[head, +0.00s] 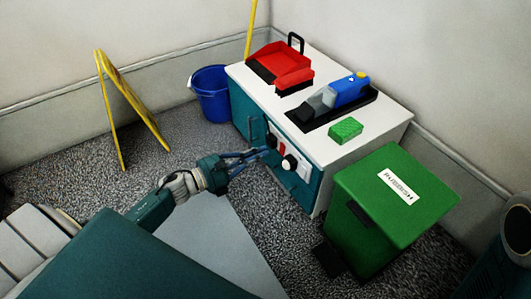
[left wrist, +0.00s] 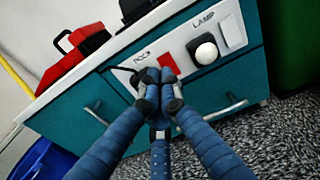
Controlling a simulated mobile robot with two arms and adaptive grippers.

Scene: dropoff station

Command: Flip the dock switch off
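The dock switch panel (left wrist: 188,62) is a white strip on the front of a teal and white cabinet (head: 335,160). Its left part carries a label that reads like DOCK, with a red block (left wrist: 167,67) beside it. Most of the dock control is hidden behind my fingers. My left gripper (left wrist: 159,82) has its dark fingertips drawn together right in front of the dock part; I cannot tell whether they touch it or hold anything. In the head view the left gripper (head: 264,152) reaches the panel from the left. My right gripper is out of view.
A round white LAMP knob (left wrist: 205,50) and a white plate (left wrist: 232,31) sit right of the dock part. A green rubbish bin (head: 372,235) stands at right, a blue bucket (head: 211,95) behind left. A red dustpan (head: 280,65) and green sponge (head: 345,130) lie on top.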

